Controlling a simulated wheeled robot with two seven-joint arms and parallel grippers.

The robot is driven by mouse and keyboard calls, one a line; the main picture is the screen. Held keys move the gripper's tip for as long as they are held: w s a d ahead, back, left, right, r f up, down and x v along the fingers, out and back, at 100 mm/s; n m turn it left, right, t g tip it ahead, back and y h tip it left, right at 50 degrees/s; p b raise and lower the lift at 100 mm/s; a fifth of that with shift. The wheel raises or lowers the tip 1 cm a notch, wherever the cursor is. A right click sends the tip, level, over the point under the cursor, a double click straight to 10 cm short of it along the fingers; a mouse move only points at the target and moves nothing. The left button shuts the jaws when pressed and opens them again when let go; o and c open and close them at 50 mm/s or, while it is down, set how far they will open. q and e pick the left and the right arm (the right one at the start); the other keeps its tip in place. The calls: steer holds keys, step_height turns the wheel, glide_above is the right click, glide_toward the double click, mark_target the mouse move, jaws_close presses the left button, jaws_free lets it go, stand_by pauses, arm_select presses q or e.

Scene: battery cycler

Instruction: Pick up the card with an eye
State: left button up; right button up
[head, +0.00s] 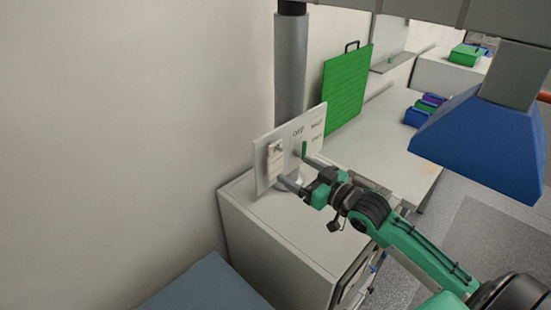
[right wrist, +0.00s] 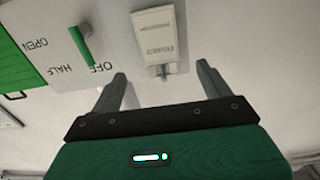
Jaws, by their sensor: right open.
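A small white card-like piece (head: 274,158) is on the left part of a white upright panel (head: 262,181). In the right wrist view the card (right wrist: 154,30) bears small dark print along one edge; I cannot make out an eye in it. My right gripper (head: 293,168) is open and empty in front of the panel. In the right wrist view its fingertips (right wrist: 161,73) are apart, with the card beyond the gap between them. I see no contact. My left gripper is not in view.
A green lever (head: 304,149) stands beside the card on the panel, near the words OFF, HALF and OPEN. The panel is above a white cabinet (head: 265,225), by a grey post (head: 291,65). A green board (head: 346,90) and blue bins (head: 417,117) stand behind.

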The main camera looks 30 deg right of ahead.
mark_target(277, 156)
steer(key=p+x, duration=0.2)
steer(key=x, duration=0.1)
steer(key=p+x, duration=0.1)
steer(key=x, duration=0.1)
steer(key=shift+w+a+r, duration=0.1)
steer(key=shift+w+r, duration=0.1)
steer(key=shift+r, duration=0.05)
steer(key=shift+w+a+f, duration=0.15)
steer(key=shift+w, duration=0.25)
steer(key=c, duration=1.1)
steer(key=shift+o, duration=0.2)
steer(key=shift+b, duration=0.6)
steer(key=b+v, duration=0.5)
steer(key=v, duration=1.3)
steer(key=shift+r, duration=0.25)
